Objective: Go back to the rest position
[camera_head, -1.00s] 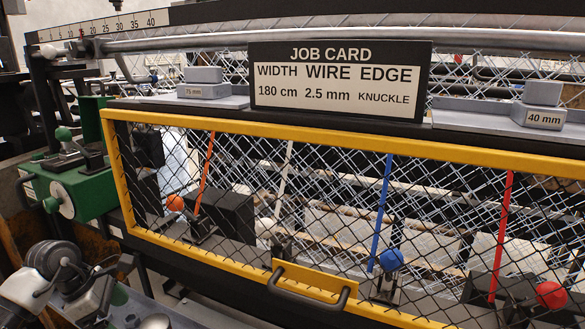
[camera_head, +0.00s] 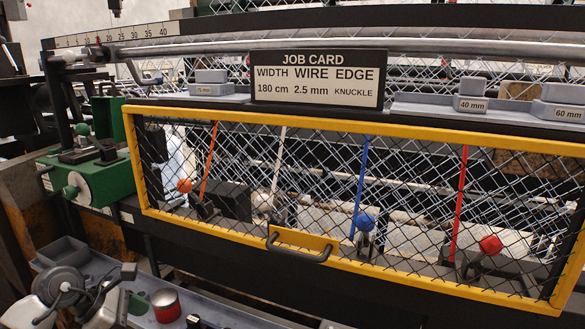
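Part of my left arm shows in the bottom left corner, with a dark round joint and grey links. Its gripper (camera_head: 121,291) is near the lower edge, above a grey bench ledge. The fingertips are too unclear to tell open from shut, and I see nothing clearly held. It is apart from the yellow-framed mesh guard (camera_head: 350,127), which is closed in front of several levers. My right gripper is not in view.
A green machine box (camera_head: 105,178) stands behind. The guard's handle (camera_head: 300,254) juts forward. A job card (camera_head: 318,79) and grey blocks, including 40 mm (camera_head: 471,103), sit above the guard.

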